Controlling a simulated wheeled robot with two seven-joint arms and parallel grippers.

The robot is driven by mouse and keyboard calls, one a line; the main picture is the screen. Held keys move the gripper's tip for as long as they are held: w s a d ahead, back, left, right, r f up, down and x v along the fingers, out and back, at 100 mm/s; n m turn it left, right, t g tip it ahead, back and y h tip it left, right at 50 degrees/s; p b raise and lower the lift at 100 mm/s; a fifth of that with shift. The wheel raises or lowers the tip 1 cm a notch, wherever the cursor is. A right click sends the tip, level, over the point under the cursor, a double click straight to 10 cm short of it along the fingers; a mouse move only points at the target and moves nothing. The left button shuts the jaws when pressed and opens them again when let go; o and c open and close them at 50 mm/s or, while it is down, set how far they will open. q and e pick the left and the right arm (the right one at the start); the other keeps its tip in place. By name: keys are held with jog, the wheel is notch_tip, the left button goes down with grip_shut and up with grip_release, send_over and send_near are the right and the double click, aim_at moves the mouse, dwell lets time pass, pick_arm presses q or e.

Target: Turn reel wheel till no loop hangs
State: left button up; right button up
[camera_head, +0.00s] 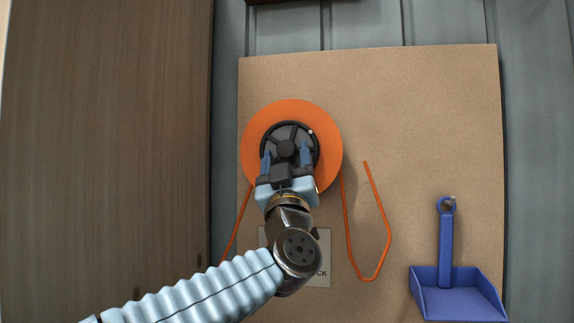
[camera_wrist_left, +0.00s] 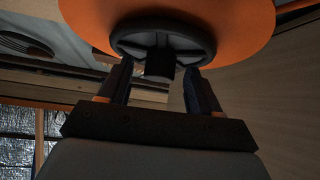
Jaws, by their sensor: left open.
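The orange reel (camera_head: 256,120) is mounted on a brown board, with a dark spoked wheel (camera_head: 286,128) at its centre. An orange cord hangs from the reel's right side in a loop (camera_head: 368,278) whose other end rises to the right. Another length of cord (camera_head: 238,218) slants down at the left. My left gripper (camera_head: 286,150) is open in front of the wheel. In the left wrist view its fingers stand apart below the wheel's rim (camera_wrist_left: 203,48), either side of the hub knob (camera_wrist_left: 159,66). I cannot tell whether they touch. My right gripper is not in view.
A blue dustpan (camera_head: 446,270) hangs from a peg on the board (camera_head: 440,110) at the right. A label (camera_head: 322,252) is partly hidden behind my left arm. A wooden panel (camera_head: 105,140) stands at the left. The board's upper right is clear.

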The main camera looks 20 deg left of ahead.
pick_arm(q)
jog(key=b+v, duration=0.5)
jog(key=v, duration=0.8)
jog(key=shift+s+f, duration=0.25)
jog(key=shift+d, duration=0.1)
